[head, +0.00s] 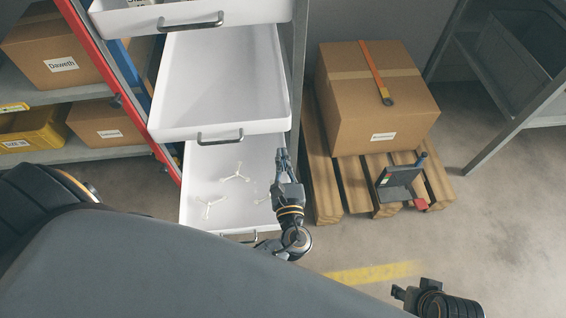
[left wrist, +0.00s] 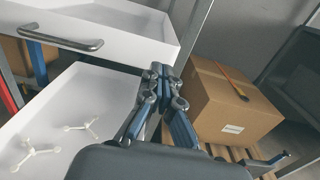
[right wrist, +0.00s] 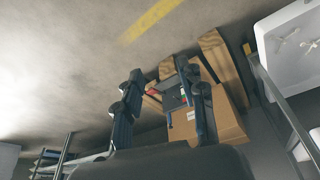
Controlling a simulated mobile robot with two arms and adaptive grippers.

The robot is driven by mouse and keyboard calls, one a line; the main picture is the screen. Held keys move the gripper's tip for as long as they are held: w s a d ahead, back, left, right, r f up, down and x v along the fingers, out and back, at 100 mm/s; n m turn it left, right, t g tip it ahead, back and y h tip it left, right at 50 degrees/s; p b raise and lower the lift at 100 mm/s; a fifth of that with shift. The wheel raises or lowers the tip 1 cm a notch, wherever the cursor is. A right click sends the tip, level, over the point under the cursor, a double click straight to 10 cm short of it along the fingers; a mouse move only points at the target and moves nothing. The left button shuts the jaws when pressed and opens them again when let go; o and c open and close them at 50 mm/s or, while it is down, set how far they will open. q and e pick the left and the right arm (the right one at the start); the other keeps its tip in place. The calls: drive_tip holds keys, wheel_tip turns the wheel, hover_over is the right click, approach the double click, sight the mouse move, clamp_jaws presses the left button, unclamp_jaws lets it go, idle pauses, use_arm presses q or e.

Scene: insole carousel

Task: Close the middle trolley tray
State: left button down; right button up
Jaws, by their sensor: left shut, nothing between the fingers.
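The middle trolley tray (head: 222,85) is white, empty and pulled out, with a grey handle (head: 220,137) on its front. Its front also shows in the left wrist view (left wrist: 118,45). The lower tray (head: 232,212) is pulled out beneath it and holds white three-armed pieces (head: 236,173). The top tray (head: 200,13) shows only its front part. My left gripper (head: 282,154) is shut and empty, near the front right corner of the middle tray; contact cannot be told. In the left wrist view its fingertips (left wrist: 161,72) are together. My right gripper (right wrist: 160,80) is open and empty, away from the trays.
A cardboard box (head: 375,105) stands on a wooden pallet (head: 325,180) right of the trolley, with a dark device (head: 398,180) at its front. Shelves with boxes (head: 65,55) stand left behind a red post (head: 100,60).

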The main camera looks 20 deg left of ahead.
sight(277, 120)
use_arm(q)
drive_tip(key=b+x, duration=0.1)
drive_tip(key=x, duration=0.8)
drive_tip(key=shift+w+a, duration=0.15)
drive_tip(key=shift+w, duration=0.25)
use_arm(e)
drive_tip(key=v, duration=0.4)
drive_tip(key=shift+r, duration=0.1)
use_arm(q)
drive_tip(key=shift+w+a, duration=0.1)
drive_tip(key=x, duration=0.3)
drive_tip(key=shift+w+a, duration=0.2)
drive_tip(key=shift+w, duration=0.2)
drive_tip(key=shift+w+a, duration=0.2)
drive_tip(key=shift+r, duration=0.15)
use_arm(e)
drive_tip(key=shift+s+d+f, duration=0.1)
drive_tip(key=shift+s+f, duration=0.05)
drive_tip(key=shift+f, duration=0.05)
